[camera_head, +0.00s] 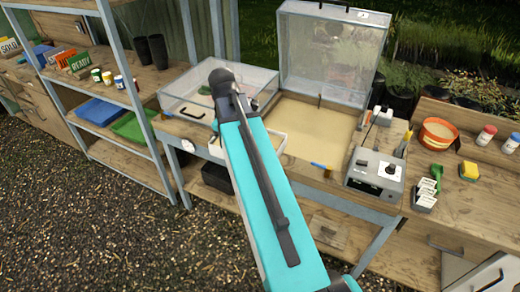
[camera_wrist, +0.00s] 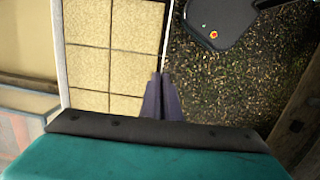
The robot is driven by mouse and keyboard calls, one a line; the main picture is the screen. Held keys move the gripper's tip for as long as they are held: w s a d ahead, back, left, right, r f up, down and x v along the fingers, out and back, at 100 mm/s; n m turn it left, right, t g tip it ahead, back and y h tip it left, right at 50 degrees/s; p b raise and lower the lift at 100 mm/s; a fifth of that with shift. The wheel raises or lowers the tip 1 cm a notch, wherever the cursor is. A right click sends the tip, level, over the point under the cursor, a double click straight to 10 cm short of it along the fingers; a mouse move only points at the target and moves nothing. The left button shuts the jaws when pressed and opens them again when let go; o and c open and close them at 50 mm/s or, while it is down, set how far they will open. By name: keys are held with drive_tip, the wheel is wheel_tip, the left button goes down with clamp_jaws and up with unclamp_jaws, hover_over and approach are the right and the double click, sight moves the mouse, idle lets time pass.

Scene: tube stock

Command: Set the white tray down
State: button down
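The white tray shows in the wrist view as a thin white rim (camera_wrist: 61,60) around several square cells filled with tan material. In the head view, part of the tray (camera_head: 275,143) shows beside my arm, at the front edge of the bench. My arm hides much of it. My gripper (camera_wrist: 161,80) has its dark fingers close together at the tray's right-hand rim in the wrist view, shut on that rim. The fingertips are hidden in the head view. I cannot tell whether the tray touches the bench or hangs just above it.
A lidded clear box (camera_head: 190,90) is to the left. A grey device (camera_head: 376,172) and an orange pot (camera_head: 437,134) stand right. Gravel (camera_head: 100,230) lies in front.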

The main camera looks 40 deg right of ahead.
drive_tip(key=w+a, duration=1.3)
drive_tip(key=a, duration=0.1)
wheel_tip(320, 180, down, 10)
drive_tip(key=b, duration=1)
drive_tip(key=shift+s+d+f, duration=0.2)
drive_tip(key=shift+s, duration=0.05)
